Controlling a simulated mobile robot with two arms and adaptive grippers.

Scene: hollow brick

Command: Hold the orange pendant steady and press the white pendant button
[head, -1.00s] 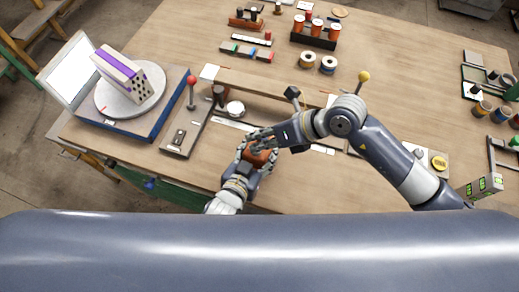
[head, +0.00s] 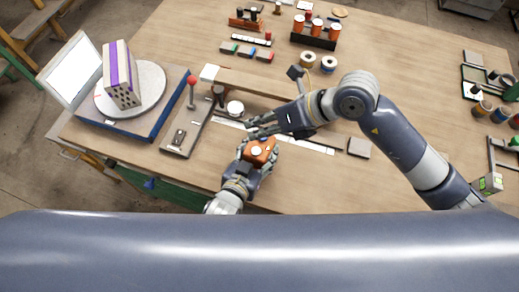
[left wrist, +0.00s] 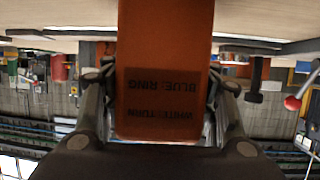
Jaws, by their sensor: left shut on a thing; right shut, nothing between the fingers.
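The orange pendant (head: 264,158) is held in my left gripper (head: 259,152) above the near table edge. Its white button (head: 256,150) shows on its upper face. In the left wrist view the pendant (left wrist: 165,45) sits between both fingers, with a dark label reading upside down "BLUE: RING" and "WHITE: TURN". My right gripper (head: 250,127) is shut and empty, just above and beyond the pendant, apart from it. A hollow brick (head: 121,75) with a purple stripe stands on a round turntable (head: 152,85), its holed end facing the near side.
A white panel (head: 71,72) stands left of the turntable. A grey plate with a red-knobbed lever (head: 192,79) lies right of it. Spools (head: 328,65) and a rack of orange-topped cylinders (head: 316,33) stand farther back. The table middle right is clear.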

